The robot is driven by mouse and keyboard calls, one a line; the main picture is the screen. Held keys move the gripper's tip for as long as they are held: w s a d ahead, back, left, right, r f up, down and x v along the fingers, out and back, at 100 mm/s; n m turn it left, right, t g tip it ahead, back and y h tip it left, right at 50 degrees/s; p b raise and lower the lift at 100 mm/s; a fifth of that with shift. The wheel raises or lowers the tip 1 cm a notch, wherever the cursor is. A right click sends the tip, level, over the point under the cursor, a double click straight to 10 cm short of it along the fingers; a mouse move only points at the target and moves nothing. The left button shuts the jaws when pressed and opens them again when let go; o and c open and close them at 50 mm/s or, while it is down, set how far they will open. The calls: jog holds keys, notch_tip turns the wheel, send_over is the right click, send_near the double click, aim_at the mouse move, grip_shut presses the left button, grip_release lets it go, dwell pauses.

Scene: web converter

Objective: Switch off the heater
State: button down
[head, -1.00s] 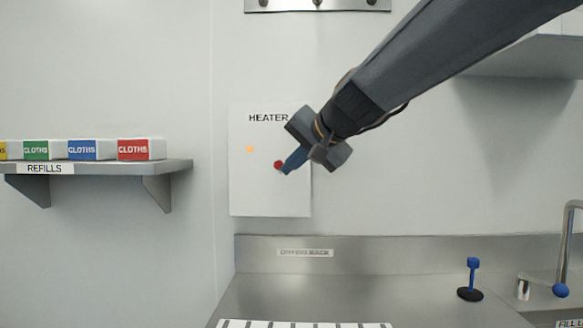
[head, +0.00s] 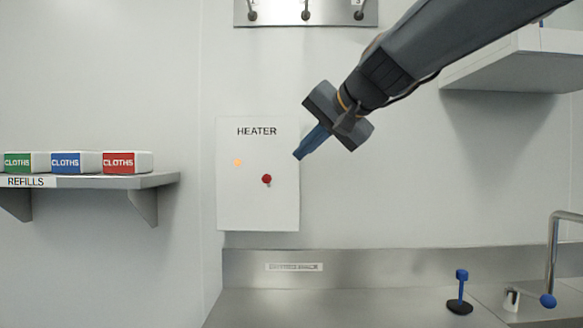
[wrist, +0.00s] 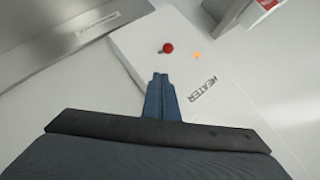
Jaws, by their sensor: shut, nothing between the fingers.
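The heater panel (head: 258,210) is a white box on the wall, labelled HEATER. It carries a red knob (head: 266,179) and an orange light (head: 238,163), which looks lit. My gripper (head: 298,155) is shut and empty, with its blue fingers near the panel's right edge, to the right of and above the knob and apart from it in the picture. In the wrist view the shut fingers (wrist: 160,80) point toward the red knob (wrist: 168,48), with a gap between. The orange light (wrist: 197,56) and the panel (wrist: 140,45) also show there.
A shelf (head: 150,180) with boxes of cloths stands left of the panel. A steel counter (head: 350,310) lies below, with a blue-handled tool (head: 461,290) and a tap (head: 553,250) at right. A hook rail (head: 325,14) is above.

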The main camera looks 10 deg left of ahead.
jog(key=shift+w+r+v, duration=0.1)
jog(key=shift+r+v, duration=0.1)
jog(key=shift+v, duration=0.85)
jog(key=shift+w+r+v, duration=0.15)
jog(key=shift+v, duration=0.9)
jog(key=shift+a, duration=0.1)
